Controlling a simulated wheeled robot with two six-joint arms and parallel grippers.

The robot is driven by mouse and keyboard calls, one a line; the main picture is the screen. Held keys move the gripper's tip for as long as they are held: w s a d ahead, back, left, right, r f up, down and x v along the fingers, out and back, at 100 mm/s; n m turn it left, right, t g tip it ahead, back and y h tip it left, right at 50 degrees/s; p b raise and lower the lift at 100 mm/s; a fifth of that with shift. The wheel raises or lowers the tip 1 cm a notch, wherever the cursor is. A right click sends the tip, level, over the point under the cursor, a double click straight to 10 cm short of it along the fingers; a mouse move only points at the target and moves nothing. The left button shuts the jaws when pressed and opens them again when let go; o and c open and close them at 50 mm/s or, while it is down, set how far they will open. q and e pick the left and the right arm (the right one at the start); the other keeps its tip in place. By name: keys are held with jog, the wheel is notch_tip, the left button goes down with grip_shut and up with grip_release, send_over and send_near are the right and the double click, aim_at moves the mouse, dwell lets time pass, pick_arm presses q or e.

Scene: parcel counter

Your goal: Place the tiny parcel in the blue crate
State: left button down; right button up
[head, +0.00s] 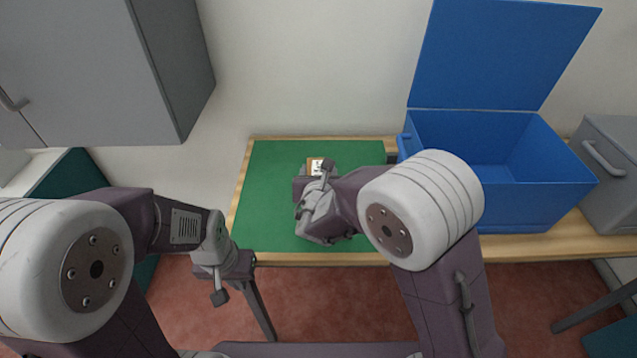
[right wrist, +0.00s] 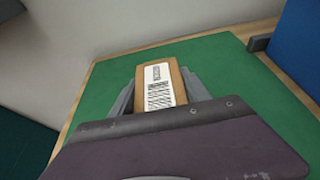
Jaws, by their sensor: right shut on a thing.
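The tiny parcel (head: 315,166) is a small brown box with a white barcode label. In the right wrist view the parcel (right wrist: 160,88) sits between the two fingers of my right gripper (right wrist: 155,95), which is shut on it. In the head view my right gripper (head: 316,172) is over the green mat; whether the parcel touches the mat is unclear. The blue crate (head: 490,207) stands to the right with its lid raised and its inside empty where visible. My left gripper (head: 219,294) hangs low left of the mat, its finger gap not clear.
The green mat (head: 268,196) lies on a wooden counter (head: 380,258) and is otherwise clear. The blue lid (head: 500,55) stands upright behind the crate. A grey box (head: 612,160) is right of the crate. A grey cabinet (head: 90,70) hangs at upper left.

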jog(key=shift+f+b, duration=0.4)
jog(key=shift+f, duration=1.45)
jog(key=shift+f, duration=0.2)
jog(key=o, duration=1.6)
jog(key=shift+c, duration=0.2)
jog(key=shift+r, duration=0.1)
